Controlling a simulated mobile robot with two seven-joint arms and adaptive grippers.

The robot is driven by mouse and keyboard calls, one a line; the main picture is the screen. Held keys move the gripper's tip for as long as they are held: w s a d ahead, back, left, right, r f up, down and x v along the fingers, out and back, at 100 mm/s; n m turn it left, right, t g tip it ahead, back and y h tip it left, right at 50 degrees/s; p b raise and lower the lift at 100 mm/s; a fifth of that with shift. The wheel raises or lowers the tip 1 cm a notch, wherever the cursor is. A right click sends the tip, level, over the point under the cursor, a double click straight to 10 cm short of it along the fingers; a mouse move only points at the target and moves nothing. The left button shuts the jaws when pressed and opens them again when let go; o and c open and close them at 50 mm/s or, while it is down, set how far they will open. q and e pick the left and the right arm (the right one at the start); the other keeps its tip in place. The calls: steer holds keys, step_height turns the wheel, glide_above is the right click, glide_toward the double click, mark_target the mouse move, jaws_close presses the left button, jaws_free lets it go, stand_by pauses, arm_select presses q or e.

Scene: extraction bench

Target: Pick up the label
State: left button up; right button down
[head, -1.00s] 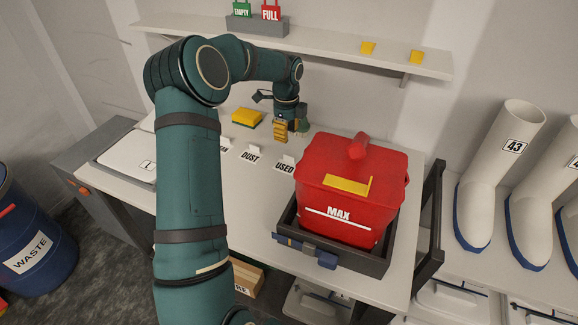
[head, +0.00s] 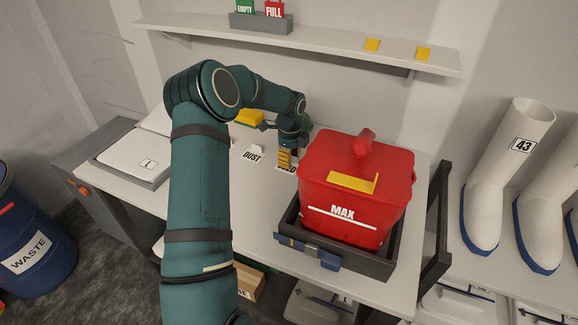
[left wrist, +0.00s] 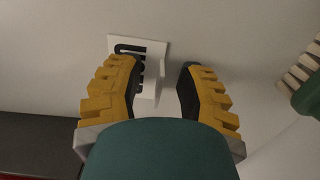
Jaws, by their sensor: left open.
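A small white label (head: 283,168) with dark lettering stands on the bench just left of the red bin; in the head view my gripper mostly covers it. In the left wrist view the label (left wrist: 152,60) shows between the yellow fingers, its face turned aside and its word only partly visible. My left gripper (head: 285,160) is open, with its fingers down at the label. In the left wrist view the gripper (left wrist: 158,75) has one finger overlapping the label's left part and a gap to the other finger; I cannot tell whether they touch. My right gripper is not in view.
The red MAX bin (head: 355,185) in its dark tray (head: 375,262) stands close right of the gripper. A DUST label (head: 252,154) stands to the left. A yellow sponge (head: 250,117) lies behind. A green, bristled thing (left wrist: 308,95) is near the right finger. A shelf (head: 330,45) runs above.

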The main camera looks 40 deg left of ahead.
arm_select(q)
steer(key=shift+r, duration=0.1)
jaws_close()
